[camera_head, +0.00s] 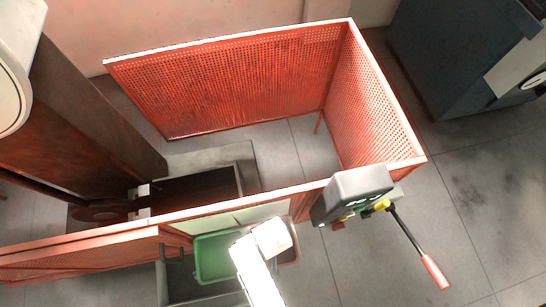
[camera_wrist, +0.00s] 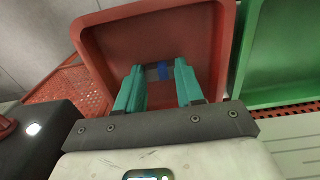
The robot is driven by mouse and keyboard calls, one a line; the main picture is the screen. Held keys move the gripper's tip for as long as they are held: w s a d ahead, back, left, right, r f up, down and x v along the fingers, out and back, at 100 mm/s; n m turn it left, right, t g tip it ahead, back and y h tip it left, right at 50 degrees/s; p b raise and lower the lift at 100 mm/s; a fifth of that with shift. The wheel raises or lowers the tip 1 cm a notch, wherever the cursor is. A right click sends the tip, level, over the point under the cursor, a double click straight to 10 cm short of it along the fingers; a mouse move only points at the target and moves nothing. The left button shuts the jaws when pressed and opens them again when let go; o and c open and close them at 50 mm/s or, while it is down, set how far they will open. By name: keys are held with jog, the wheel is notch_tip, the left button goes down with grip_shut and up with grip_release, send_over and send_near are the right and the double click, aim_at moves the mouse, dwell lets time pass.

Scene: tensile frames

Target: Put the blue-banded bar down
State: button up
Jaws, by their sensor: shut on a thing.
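My gripper (camera_wrist: 160,80) has teal fingers and shows in the wrist view. It is shut on the blue-banded bar (camera_wrist: 152,74), a short grey bar with a blue band, held crosswise between the fingertips. The bar and fingertips are in front of the red tray (camera_wrist: 112,62); I cannot tell whether the bar touches its floor. In the head view my white wrist covers most of the red tray (camera_head: 292,256), and the bar is hidden.
A green tray (camera_head: 205,270) stands beside the red one; it also shows in the wrist view (camera_wrist: 268,60). A red perforated guard fence (camera_head: 230,85) surrounds the machine. A grey control box (camera_head: 352,190) with a red-handled lever (camera_head: 432,268) is at the right.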

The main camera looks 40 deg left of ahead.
jog(key=o, duration=1.1)
jog(key=shift+c, duration=0.2)
notch_tip(320, 180, up, 12)
jog(key=p, duration=0.2)
